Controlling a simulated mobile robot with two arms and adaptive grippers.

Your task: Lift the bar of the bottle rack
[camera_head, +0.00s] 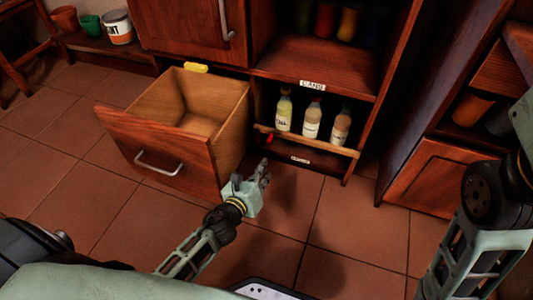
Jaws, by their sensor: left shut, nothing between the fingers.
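The bottle rack is the low cabinet bay in the centre right, with its light wooden bar (312,142) running across the front of three bottles. The bottles (312,121) stand upright behind the bar, with pale labels. My left gripper (265,167) is shut and empty, below and in front of the bar's left end, pointing up toward the rack. It looks apart from the bar. My right arm shows at the right edge, but its gripper is out of view.
An open, empty drawer (131,136) with a metal handle juts out just left of my left gripper. A small red piece (269,139) sits at the bar's left end. A shelf (317,64) with jars is above. The tiled floor (330,225) in front is clear.

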